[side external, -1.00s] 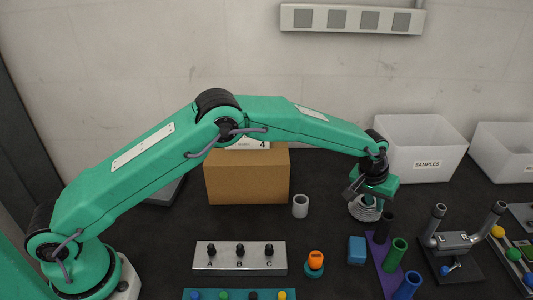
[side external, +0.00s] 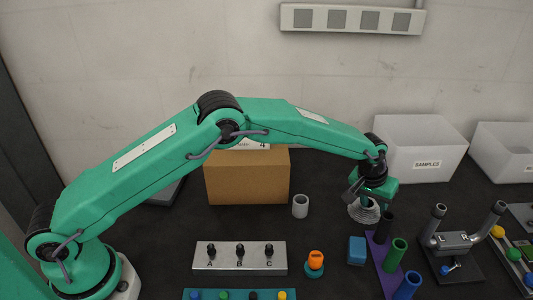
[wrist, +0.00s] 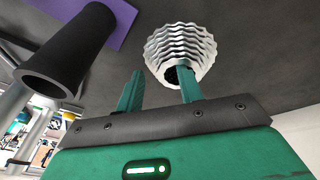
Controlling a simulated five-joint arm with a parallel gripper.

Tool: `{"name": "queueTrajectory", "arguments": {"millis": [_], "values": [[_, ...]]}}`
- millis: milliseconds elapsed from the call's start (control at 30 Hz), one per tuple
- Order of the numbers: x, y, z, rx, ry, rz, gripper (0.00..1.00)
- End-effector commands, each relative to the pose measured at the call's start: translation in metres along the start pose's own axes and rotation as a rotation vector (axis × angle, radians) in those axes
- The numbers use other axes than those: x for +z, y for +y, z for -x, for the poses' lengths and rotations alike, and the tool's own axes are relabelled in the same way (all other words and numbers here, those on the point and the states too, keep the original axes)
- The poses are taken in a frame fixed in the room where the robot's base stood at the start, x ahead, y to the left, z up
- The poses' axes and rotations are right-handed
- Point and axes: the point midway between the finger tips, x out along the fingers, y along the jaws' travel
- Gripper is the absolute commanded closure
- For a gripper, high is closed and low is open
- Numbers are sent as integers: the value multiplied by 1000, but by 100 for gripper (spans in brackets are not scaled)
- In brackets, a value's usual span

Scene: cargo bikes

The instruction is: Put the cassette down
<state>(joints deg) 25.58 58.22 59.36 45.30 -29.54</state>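The cassette (side external: 362,212) is a silver, ribbed stack of toothed rings. In the side view it is low at the dark table, just below my gripper, which hides part of it. In the wrist view the cassette (wrist: 178,48) shows with its dark central hole facing my gripper. My gripper (wrist: 158,82) has its two green fingers apart, with a clear gap between them. The right finger overlaps the cassette's hole edge; I cannot tell if it touches. The left finger is clear of the cassette. The side view does not show the fingertips clearly.
A purple base (side external: 380,250) with black, green and blue tubes stands close in front of the cassette. A grey cup (side external: 300,206) and a cardboard box (side external: 246,178) are to the left. The SAMPLES bin (side external: 421,165) is behind. A blue block (side external: 356,251) is nearer the front.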

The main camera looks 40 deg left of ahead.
Motion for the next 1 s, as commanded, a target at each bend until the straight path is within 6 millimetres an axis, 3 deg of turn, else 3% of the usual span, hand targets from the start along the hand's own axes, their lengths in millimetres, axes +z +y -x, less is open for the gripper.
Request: {"name": "queueTrajectory", "arguments": {"millis": [333,800,1000], "values": [[-1,1,23,1,2,0,63],[-1,1,94,1,2,0,63],[-1,1,115,1,1,0,63]]}}
